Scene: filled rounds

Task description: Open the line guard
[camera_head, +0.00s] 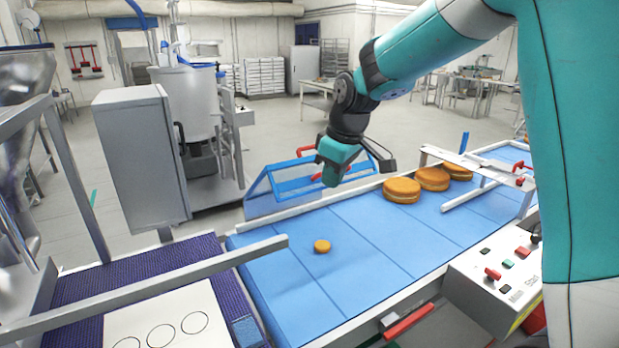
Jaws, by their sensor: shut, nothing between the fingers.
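The line guard (262,200) appears to be the blue-framed panel along the far side of the blue conveyor belt. Its frame leans, and a red handle (305,150) shows at its upper edge; a second red piece shows lower, beside my gripper. My gripper (331,183) points down in front of the guard's right part and hides some of it. It is shut and empty. I cannot tell whether it touches the guard or how far the guard is open.
Several filled rounds (402,189) sit at the belt's right; a small round (322,246) lies nearer on the belt (375,245). A control panel (497,270) stands front right, a grey cabinet (140,155) back left. A rail (160,290) crosses the purple belt front left.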

